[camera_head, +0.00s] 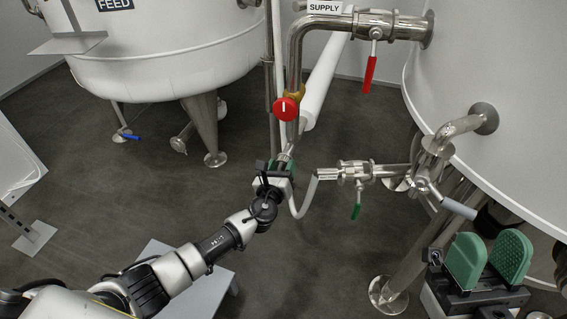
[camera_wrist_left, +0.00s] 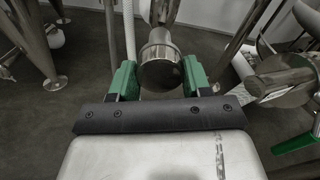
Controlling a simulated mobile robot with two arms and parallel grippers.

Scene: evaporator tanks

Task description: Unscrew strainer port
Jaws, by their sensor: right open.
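The strainer port is a steel cylinder with a round end cap (camera_wrist_left: 161,74), in the middle of the left wrist view. Its slanted steel body (camera_head: 285,156) shows in the head view below the red-knobbed valve. My left gripper (camera_head: 272,180) is at its lower end and partly hides it. In the left wrist view the green fingers of my left gripper (camera_wrist_left: 160,80) stand on both sides of the cap and appear closed against it. My right gripper (camera_head: 487,262) is open and empty at the lower right, its two green pads apart.
A red knob (camera_head: 285,108) sits just above the strainer. A red-handled valve (camera_head: 371,74) is on the supply pipe. A green-handled valve (camera_head: 357,211) is right of my left gripper. Large white tanks (camera_head: 165,50) stand left and right.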

